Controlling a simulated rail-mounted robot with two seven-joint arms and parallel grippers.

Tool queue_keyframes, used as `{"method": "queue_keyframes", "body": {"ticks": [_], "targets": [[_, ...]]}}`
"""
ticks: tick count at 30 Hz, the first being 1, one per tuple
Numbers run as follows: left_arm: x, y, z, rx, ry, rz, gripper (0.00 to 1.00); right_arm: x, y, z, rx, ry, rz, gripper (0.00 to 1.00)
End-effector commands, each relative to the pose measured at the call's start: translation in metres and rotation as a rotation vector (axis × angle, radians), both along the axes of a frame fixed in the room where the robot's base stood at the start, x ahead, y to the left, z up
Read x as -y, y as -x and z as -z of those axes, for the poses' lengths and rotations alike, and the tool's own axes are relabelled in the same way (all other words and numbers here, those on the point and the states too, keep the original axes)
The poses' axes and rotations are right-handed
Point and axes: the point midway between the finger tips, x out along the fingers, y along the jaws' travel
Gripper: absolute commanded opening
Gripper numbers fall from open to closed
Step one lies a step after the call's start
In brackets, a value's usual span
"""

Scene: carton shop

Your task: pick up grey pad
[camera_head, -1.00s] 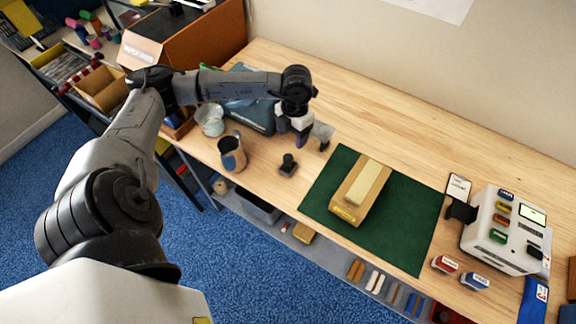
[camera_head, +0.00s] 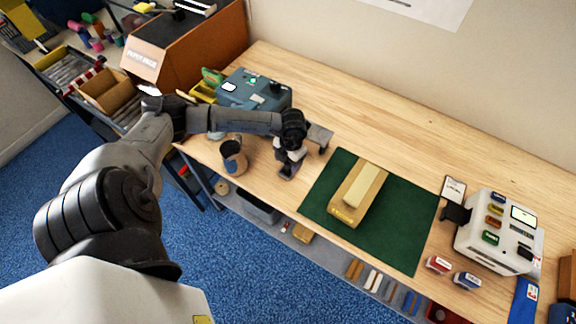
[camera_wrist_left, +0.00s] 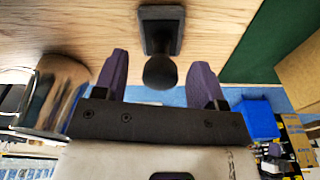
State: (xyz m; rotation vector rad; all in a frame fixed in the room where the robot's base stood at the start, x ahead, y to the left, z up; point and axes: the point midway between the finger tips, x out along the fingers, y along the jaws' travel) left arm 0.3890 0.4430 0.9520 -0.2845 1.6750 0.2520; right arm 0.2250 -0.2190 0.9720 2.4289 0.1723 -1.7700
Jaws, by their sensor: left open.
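The grey pad (camera_wrist_left: 146,28) is a dark square block with a round black knob. In the left wrist view it lies on the wooden bench, with its knob between the tips of my two purple fingers. In the head view the pad (camera_head: 286,175) is mostly hidden under my left gripper (camera_head: 288,164). My left gripper (camera_wrist_left: 157,76) is open, with a finger on either side of the knob and gaps showing. I cannot tell how far the fingertips are above the bench. My right gripper is not in view.
A dark cup (camera_head: 234,158) stands left of the gripper. A green mat (camera_head: 405,222) with a tan block (camera_head: 350,207) lies to the right. A blue-grey machine (camera_head: 262,92) stands behind. A white machine (camera_head: 490,255) stands far right. The bench's back is clear.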

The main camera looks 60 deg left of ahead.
Motion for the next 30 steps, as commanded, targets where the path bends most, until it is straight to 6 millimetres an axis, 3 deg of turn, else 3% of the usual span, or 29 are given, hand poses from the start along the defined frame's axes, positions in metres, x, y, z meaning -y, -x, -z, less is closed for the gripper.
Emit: {"method": "queue_keyframes", "body": {"ticks": [6, 15, 30], "targets": [[0.001, 0.002, 0.020, 0.000, 0.000, -0.001, 0.64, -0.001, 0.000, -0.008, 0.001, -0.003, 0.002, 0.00], [0.001, 0.003, 0.023, 0.001, 0.000, 0.000, 0.64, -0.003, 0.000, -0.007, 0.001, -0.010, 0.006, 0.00], [0.001, 0.002, 0.023, 0.001, 0.000, 0.000, 0.16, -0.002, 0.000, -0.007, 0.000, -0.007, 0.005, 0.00]]}}
